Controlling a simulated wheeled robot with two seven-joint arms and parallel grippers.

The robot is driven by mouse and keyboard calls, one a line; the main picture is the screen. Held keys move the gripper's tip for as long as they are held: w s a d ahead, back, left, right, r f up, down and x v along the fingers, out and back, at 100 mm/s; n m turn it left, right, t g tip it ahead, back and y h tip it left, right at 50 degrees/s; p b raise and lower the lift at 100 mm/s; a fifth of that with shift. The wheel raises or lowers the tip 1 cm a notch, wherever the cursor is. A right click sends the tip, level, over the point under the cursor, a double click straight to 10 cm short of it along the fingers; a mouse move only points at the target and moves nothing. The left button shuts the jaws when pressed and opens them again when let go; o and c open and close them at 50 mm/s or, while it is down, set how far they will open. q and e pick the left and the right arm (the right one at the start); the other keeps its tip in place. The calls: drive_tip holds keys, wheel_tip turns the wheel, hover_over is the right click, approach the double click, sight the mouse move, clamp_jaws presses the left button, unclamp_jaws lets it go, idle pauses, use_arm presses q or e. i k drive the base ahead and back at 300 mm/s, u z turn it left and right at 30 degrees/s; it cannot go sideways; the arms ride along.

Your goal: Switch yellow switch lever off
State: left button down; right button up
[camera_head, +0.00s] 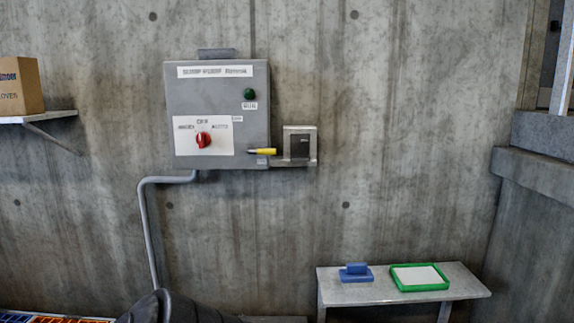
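A yellow switch lever (263,151) sticks out roughly level at the lower right of a grey control box (217,92) on the concrete wall. Its right end meets a bracket with a dark block (299,147) beside the box. The box also carries a red rotary knob (203,140) on a white plate with an OFF label above it, and a green button (249,94). Neither of my grippers can be made out in the head view. A dark rounded part shows at the bottom edge, below the box.
A bench (404,288) at the lower right holds a blue object (356,272) and a green-rimmed tray (419,286). A cardboard box (20,86) stands on a wall shelf (40,117) at the left. A grey conduit (146,231) runs down from the control box.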

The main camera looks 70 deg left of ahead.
sight(250, 149)
drive_tip(key=u, duration=0.85)
drive_tip(key=i, duration=0.95)
drive_tip(key=u, duration=1.1)
